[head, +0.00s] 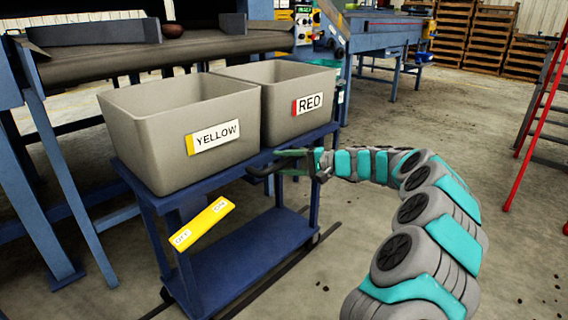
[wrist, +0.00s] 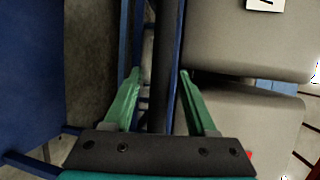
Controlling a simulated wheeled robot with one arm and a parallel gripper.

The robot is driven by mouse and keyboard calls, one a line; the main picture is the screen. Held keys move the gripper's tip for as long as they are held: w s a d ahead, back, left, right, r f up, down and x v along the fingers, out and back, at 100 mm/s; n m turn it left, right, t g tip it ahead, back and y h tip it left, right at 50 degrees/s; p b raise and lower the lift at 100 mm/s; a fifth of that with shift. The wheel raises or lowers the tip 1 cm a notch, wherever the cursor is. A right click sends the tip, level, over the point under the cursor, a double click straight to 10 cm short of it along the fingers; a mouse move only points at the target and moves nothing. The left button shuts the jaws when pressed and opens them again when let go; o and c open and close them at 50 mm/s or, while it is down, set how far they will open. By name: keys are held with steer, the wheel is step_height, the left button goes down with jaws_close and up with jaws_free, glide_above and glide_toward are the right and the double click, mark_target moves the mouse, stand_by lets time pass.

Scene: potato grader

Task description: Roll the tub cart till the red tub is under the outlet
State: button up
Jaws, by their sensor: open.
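The blue tub cart (head: 250,262) carries two grey tubs side by side. The tub labelled YELLOW (head: 150,155) is on the left, and the red tub (head: 283,125), labelled RED, is on the right. The bar looks like the cart's handle (head: 262,170). I cannot tell which part is the outlet.
A dark conveyor (head: 150,50) on blue legs runs behind the tubs. A yellow plate with OFF and ON labels (head: 202,222) is on the cart's near side. Dark rails (head: 275,275) lie under the cart.

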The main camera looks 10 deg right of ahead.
jaws_close()
stand_by(0.3)
steer(key=shift+f, duration=0.1)
stand_by(1.0)
